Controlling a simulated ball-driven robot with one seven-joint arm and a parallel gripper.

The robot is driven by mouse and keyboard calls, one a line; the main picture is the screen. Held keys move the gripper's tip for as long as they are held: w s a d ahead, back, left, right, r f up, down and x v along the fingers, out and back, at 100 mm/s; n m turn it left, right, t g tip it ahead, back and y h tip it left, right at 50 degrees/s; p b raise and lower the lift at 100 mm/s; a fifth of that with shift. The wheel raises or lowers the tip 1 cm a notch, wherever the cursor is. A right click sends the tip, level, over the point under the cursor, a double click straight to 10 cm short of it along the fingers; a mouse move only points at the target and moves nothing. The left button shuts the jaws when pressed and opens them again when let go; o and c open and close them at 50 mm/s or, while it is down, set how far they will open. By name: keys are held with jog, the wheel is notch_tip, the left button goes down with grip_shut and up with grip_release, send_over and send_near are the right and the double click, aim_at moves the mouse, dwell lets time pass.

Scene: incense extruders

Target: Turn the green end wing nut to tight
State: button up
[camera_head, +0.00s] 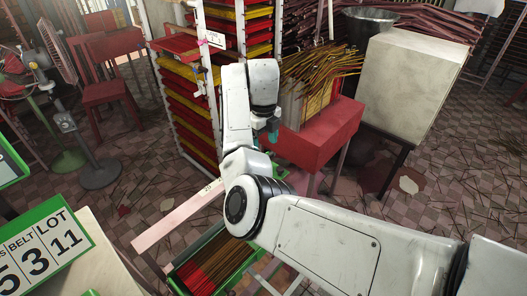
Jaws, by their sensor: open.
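My gripper (269,134) hangs at the end of my white arm, in front of the left side of a red stand. It is small in the picture and points down, with teal parts at its tip. It is open, and I see nothing held in it. I cannot make out a green wing nut in this view. My arm crosses the middle and lower right and hides part of the floor and of the rack behind it.
The red stand (330,137) holds bundled incense sticks (318,66). A pale block (411,75) stands right of it. A rack of red and yellow trays (186,100) stands behind my arm. A green tray (240,281) of sticks lies below. Fans and a red chair (108,91) are left.

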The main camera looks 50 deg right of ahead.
notch_tip(320, 180, up, 6)
dwell(0.9)
